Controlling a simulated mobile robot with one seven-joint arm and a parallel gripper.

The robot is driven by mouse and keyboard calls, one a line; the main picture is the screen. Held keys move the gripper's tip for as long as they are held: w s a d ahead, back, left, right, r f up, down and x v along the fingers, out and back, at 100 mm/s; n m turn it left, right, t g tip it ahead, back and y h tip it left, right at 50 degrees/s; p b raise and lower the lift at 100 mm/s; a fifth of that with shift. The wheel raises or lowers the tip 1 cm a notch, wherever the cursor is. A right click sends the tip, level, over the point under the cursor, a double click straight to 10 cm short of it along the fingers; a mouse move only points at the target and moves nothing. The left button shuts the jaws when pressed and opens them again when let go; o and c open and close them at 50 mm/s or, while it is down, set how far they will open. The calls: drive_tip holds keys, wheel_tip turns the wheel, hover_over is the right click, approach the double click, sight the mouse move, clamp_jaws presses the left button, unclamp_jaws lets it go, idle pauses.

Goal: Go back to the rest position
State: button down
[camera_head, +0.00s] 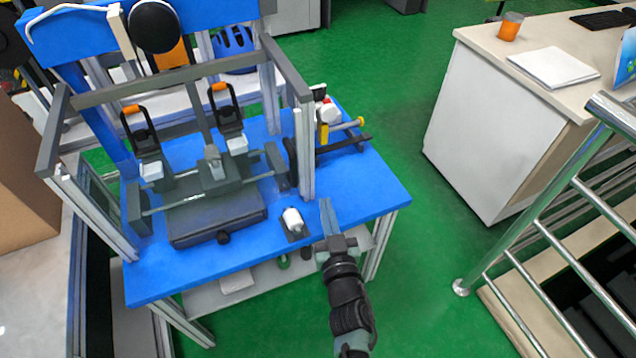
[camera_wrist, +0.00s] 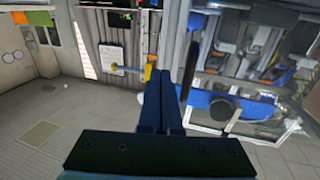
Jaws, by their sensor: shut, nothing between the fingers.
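My gripper (camera_head: 326,205) is shut and empty, over the right front part of the blue table (camera_head: 345,195) in the head view. My arm reaches up to it from the bottom of the picture. In the wrist view my gripper's closed fingers (camera_wrist: 162,85) point up the middle of the picture. A small white cylinder (camera_head: 293,220) on a dark base stands just left of my gripper. The drop tower (camera_head: 215,205), with its grey frame and dark base plate, stands on the table further left.
A metal railing (camera_head: 535,175) stands at the right. A white desk (camera_head: 490,130) with an orange cup (camera_head: 510,26) is at the back right. Green floor (camera_head: 400,240) lies clear between table and railing.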

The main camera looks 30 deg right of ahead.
drive_tip(key=s, duration=0.3)
drive_tip(key=shift+s+p, duration=0.25)
drive_tip(key=shift+p, duration=0.1)
drive_tip(key=shift+r, duration=0.1)
drive_tip(key=w+a+r+t+h+p, duration=0.1)
drive_tip(key=w+a+r+t+p, duration=0.1)
drive_tip(key=r, duration=1.3)
drive_tip(key=w+a+r+t+p, duration=0.1)
drive_tip(key=w+a+r+p, duration=0.1)
drive_tip(key=r, duration=1.2)
drive_tip(key=w+a+r+t+h+p, duration=0.1)
drive_tip(key=w+r+t+p, duration=0.15)
drive_tip(key=r, duration=1.25)
drive_tip(key=s+a+r+n+t+y+p, duration=0.1)
drive_tip(key=s+a+r, duration=0.4)
drive_tip(key=r, duration=0.5)
drive_tip(key=s+a+r+n+t+y+p, duration=0.1)
drive_tip(key=s+a+r+t+y+p, duration=0.1)
drive_tip(key=s+a+r, duration=0.3)
drive_tip(key=s+a+r+n+t+y+p, duration=0.1)
drive_tip(key=s+a+r+y, duration=0.3)
drive_tip(key=r, duration=1)
drive_tip(key=shift+s+a+r+p, duration=0.35)
drive_tip(key=shift+s+a+p, duration=0.1)
drive_tip(key=shift+s+a, duration=0.35)
drive_tip(key=shift+t, duration=0.25)
